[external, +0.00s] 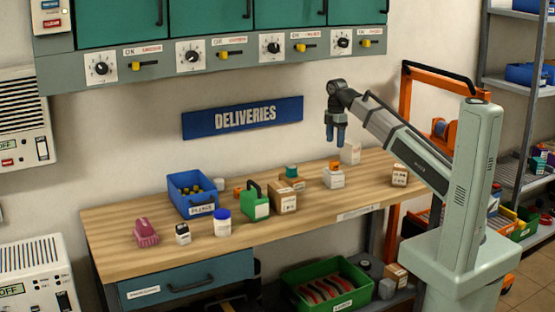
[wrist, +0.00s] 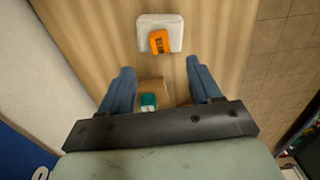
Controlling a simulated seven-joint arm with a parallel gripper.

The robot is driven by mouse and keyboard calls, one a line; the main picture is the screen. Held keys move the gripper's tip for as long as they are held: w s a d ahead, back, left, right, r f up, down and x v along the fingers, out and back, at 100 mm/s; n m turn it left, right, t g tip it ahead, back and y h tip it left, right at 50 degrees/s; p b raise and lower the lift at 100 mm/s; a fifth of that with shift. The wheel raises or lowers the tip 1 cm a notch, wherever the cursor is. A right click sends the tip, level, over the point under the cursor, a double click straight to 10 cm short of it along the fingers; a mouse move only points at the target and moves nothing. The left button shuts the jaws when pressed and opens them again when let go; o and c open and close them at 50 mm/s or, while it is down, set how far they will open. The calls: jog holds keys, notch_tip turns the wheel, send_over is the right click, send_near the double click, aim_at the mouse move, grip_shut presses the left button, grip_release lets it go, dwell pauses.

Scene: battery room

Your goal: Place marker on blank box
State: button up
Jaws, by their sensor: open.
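My gripper (external: 335,138) is open and empty, fingers pointing down, well above the right half of the wooden bench. In the wrist view, my gripper's fingers (wrist: 158,80) stand wide apart. A white box (external: 333,181) with an orange item (external: 335,165) on top is below it; the white box (wrist: 172,22) and orange item (wrist: 159,42) show ahead of the fingers. A cardboard box (external: 284,201) and a teal item (external: 291,171) stand left of it; the teal item (wrist: 148,102) shows between the fingers. A plain pale box (external: 350,153) stands at the back. I cannot pick out a marker for certain.
The bench (external: 120,240) also holds a blue bin (external: 193,193), a green can (external: 256,208), a blue-lidded tub (external: 222,223), a pink item (external: 146,232) and a small box (external: 400,175) at right. Wall cabinets (external: 215,60) hang above. The bench's left end has free room.

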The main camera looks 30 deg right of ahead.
jog(key=shift+r, duration=1.05)
